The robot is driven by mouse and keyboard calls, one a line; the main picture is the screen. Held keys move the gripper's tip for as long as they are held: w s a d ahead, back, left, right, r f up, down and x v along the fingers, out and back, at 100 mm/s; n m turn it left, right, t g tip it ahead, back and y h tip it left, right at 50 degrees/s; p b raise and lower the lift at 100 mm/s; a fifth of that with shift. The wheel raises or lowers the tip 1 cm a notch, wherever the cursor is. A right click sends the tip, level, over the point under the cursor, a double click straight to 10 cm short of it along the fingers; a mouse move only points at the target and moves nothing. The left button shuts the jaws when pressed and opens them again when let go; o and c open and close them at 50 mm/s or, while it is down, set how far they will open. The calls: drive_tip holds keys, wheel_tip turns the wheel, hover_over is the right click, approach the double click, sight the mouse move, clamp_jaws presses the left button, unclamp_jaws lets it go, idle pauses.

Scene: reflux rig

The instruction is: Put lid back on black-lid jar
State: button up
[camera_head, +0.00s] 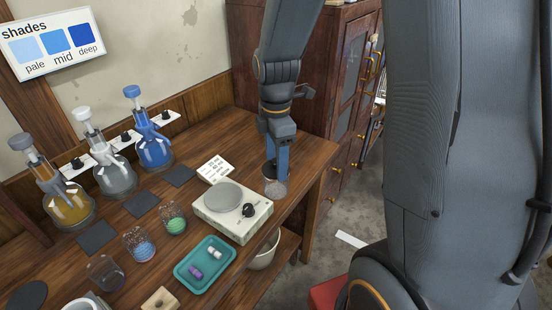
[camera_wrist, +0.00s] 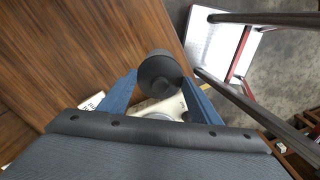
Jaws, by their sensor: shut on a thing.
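My gripper (camera_head: 276,168) points down at the right end of the wooden bench, its two blue fingers closed on a dark lid (camera_head: 268,171). In the wrist view the lid (camera_wrist: 160,72) is a dark grey round piece between the fingertips. The jar (camera_head: 275,188), clear with pale grey contents, stands on the bench directly beneath the fingers. The lid is at or just above the jar's mouth; I cannot tell whether it touches. The jar is not clear in the wrist view, behind the lid.
A cream hotplate (camera_head: 234,212) with a round plate and black knob stands close left of the jar. A teal tray (camera_head: 205,264), beakers and several flasks stand farther left. The bench's right edge (camera_head: 322,165) is near.

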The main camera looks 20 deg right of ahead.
drive_tip(key=shift+f, duration=0.35)
drive_tip(key=o, duration=1.1)
drive_tip(key=shift+r, duration=0.15)
wheel_tip(320, 180, up, 12)
drive_tip(key=b, duration=0.2)
drive_tip(key=s+f+m, duration=0.3)
drive_tip(key=f+m, duration=0.1)
drive_tip(key=m, duration=0.2)
drive_tip(key=s+f+m, duration=0.3)
drive_tip(key=f+m, duration=0.1)
drive_tip(key=m, duration=0.2)
drive_tip(key=s+f+m+t, duration=0.1)
drive_tip(key=s+f+m, duration=0.2)
drive_tip(key=m, duration=0.3)
drive_tip(key=shift+s+f, duration=0.2)
drive_tip(key=shift+f, duration=0.3)
